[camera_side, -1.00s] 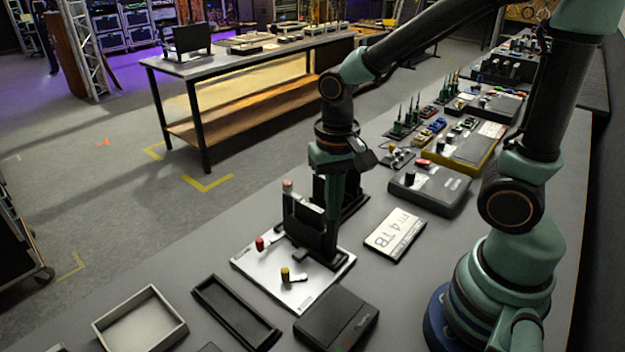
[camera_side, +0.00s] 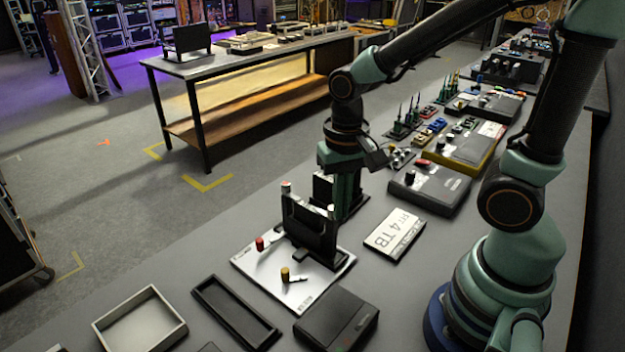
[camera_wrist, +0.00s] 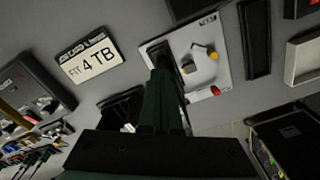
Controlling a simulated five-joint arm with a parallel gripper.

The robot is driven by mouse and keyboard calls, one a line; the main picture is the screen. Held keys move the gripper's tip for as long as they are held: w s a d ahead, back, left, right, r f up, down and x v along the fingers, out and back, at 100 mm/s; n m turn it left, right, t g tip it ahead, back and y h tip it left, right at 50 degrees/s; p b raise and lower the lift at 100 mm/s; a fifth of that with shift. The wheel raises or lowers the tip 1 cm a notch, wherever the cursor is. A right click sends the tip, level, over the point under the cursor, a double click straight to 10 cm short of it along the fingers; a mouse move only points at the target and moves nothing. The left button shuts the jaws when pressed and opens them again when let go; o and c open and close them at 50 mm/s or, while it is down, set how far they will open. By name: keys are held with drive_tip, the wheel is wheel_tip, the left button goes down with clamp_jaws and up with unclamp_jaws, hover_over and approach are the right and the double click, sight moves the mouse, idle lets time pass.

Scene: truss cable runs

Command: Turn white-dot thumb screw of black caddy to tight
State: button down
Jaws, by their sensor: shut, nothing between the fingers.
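The black caddy (camera_side: 308,235) stands upright on a silver plate (camera_side: 255,270). A thumb screw with a white top (camera_side: 331,209) shows at its right upright; its turn angle is too small to read. Another screw with a pale reddish top (camera_side: 286,187) stands at the left upright. My gripper (camera_side: 345,208) is shut and empty, pointing down just behind and right of the caddy; whether it touches is unclear. In the wrist view my closed fingers (camera_wrist: 163,80) cover part of the caddy and the white-topped screw cannot be made out.
The plate carries a red-knobbed lever (camera_side: 260,243) and a yellow-topped one (camera_side: 285,272). A white "4 TB" label card (camera_side: 394,234) lies to the right. A black box (camera_side: 337,318), a black tray (camera_side: 236,312) and a grey tray (camera_side: 140,322) are in front.

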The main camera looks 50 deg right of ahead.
drive_tip(key=shift+r, duration=2.9)
drive_tip(key=w+d+r+n+t, duration=0.1)
drive_tip(key=d+r+n+t, duration=0.2)
drive_tip(key=r+n+t, duration=0.2)
drive_tip(key=shift+n+t, duration=0.3)
drive_tip(key=shift+n, duration=0.2)
drive_tip(key=shift+r, duration=0.1)
